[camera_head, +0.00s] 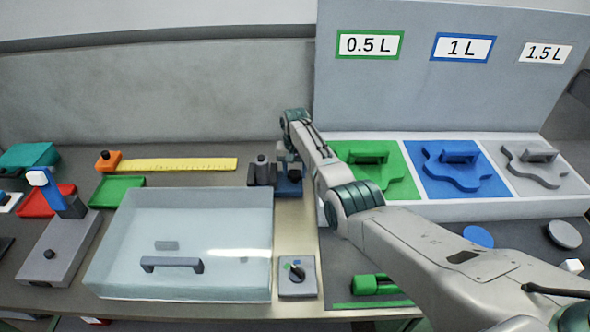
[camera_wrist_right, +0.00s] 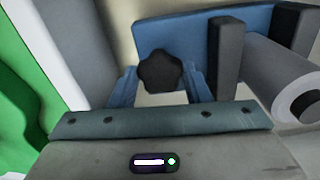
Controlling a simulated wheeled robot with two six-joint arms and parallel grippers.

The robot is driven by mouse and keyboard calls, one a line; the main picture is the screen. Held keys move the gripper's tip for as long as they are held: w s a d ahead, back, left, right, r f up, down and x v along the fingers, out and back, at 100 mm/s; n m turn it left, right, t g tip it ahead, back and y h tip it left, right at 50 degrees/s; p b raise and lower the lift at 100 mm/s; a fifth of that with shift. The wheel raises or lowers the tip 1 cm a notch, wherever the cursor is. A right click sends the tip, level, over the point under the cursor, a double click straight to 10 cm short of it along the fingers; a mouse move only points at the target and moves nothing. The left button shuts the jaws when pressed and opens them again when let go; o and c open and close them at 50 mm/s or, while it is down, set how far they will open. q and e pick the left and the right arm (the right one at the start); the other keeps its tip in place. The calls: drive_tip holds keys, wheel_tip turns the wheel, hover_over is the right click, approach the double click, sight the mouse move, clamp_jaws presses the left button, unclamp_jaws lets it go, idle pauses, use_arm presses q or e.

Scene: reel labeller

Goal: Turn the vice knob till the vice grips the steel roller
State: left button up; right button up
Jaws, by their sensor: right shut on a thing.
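The vice has a blue body (camera_wrist_right: 190,28), which also shows in the head view (camera_head: 289,188), and a dark upright jaw (camera_wrist_right: 225,60). Its black lobed knob (camera_wrist_right: 160,71) faces the right wrist camera. My right gripper (camera_wrist_right: 163,84) is shut on the knob, with one blue finger on each side of it. In the head view the right gripper (camera_head: 296,170) is at the vice, partly hidden by its own arm. The steel roller (camera_wrist_right: 272,73) is a grey cylinder with a dark hub, to the right of the dark jaw; I cannot tell whether the jaw touches it. My left gripper is not in view.
A clear box with a handle (camera_head: 172,265) stands left of the vice, and a small grey knob plate (camera_head: 297,288) in front. Green, blue and grey trays (camera_head: 465,204) lie to the right under a labelled panel (camera_head: 440,95). A yellow ruler (camera_head: 180,164) lies behind.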

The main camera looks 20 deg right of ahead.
sight(295, 173)
idle(0.5)
drive_tip(key=o, duration=1)
wheel_tip(295, 173, up, 11)
drive_tip(key=shift+f+b, duration=0.1)
drive_tip(key=shift+b, duration=1.1)
